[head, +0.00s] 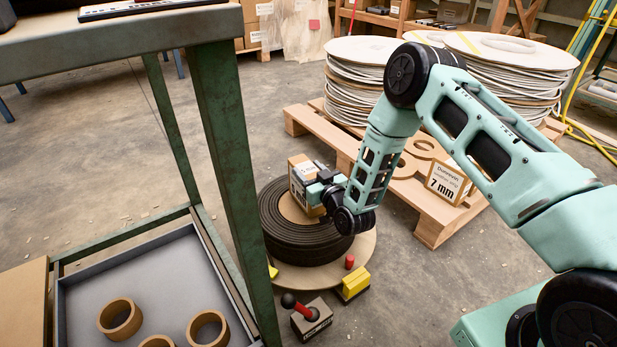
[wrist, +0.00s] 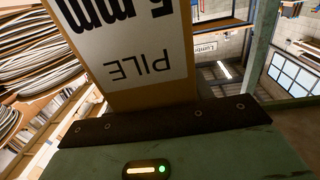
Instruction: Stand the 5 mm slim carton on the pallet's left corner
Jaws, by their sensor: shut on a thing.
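The 5 mm slim carton (head: 299,172) is brown with a white label, at or just above the black coil in the head view; I cannot tell whether it touches the coil. My gripper (head: 318,190) is shut on it from the right. In the wrist view the carton (wrist: 125,85) fills the upper middle, its "5 mm" and "PILE" print upside down, against the dark jaw edge of my gripper (wrist: 150,122). The wooden pallet (head: 436,226) lies right of the coil. Its left corner (head: 296,120) looks bare, in front of the stacked white coils.
A 7 mm carton (head: 447,184) and flat brown rings (head: 421,147) occupy the pallet's front part. White coils (head: 352,85) stand at its back. The black coil (head: 290,232) sits on a round board with yellow blocks (head: 353,283). A green table leg (head: 236,170) stands left.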

